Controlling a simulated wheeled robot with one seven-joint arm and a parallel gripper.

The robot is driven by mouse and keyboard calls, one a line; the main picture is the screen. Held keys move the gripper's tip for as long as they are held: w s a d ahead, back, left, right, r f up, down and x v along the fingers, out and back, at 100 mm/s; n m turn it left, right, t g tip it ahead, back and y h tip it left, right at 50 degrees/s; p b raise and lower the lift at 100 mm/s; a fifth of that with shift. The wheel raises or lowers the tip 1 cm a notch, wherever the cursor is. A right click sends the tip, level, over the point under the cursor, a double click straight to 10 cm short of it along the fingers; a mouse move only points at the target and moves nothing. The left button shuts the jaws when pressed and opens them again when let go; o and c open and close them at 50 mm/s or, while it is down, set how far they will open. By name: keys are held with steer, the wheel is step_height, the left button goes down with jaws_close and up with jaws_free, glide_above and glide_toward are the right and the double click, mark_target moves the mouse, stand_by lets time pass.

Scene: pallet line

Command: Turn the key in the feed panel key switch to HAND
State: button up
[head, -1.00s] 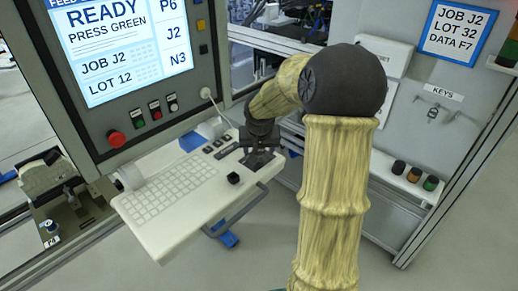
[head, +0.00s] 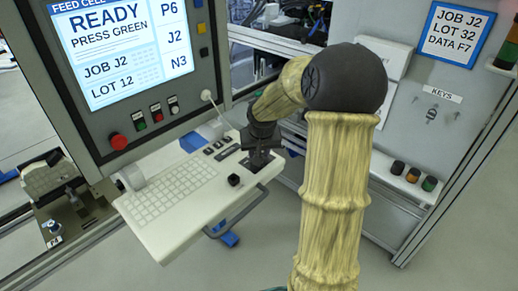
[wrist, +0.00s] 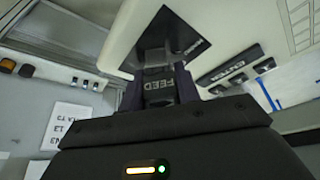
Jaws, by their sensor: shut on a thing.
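The feed panel (head: 130,70) stands at the left in the head view, with a lit screen reading READY, PRESS GREEN. My gripper (head: 260,156) is low over the right end of its keyboard shelf (head: 150,228), at a dark plate. In the wrist view my gripper (wrist: 160,95) is shut on a dark key head marked FEED (wrist: 160,86). Beyond it is the dark switch plate (wrist: 186,28) with small pale lettering that I cannot read. The fingers and key head hide the key switch itself, so its position cannot be told.
A black knob (head: 234,180) stands on the shelf near my gripper. A red button (head: 119,142) and several other buttons sit under the screen. A KEYS board (head: 443,92) with hanging keys is on the right cabinet. The floor in front is clear.

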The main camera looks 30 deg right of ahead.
steer(key=shift+n+y+p, duration=0.8)
steer(key=shift+n+p, duration=1.3)
steer(key=shift+p, duration=1.4)
steer(key=shift+a+n+y+p, duration=0.1)
steer(key=shift+n+y+p, duration=0.7)
steer(key=shift+n+p, duration=1.6)
steer(key=shift+p, duration=0.45)
steer(key=n+y, duration=0.1)
steer(key=n, duration=0.2)
steer(key=shift+g+y, duration=0.3)
steer(key=shift+g, duration=0.1)
steer(key=n, duration=0.2)
steer(key=n+g+y, duration=0.1)
steer(key=n, duration=0.2)
steer(key=shift+a+g, duration=0.1)
steer(key=shift+g, duration=0.2)
steer(key=o, duration=1.5)
steer(key=shift+s, duration=0.1)
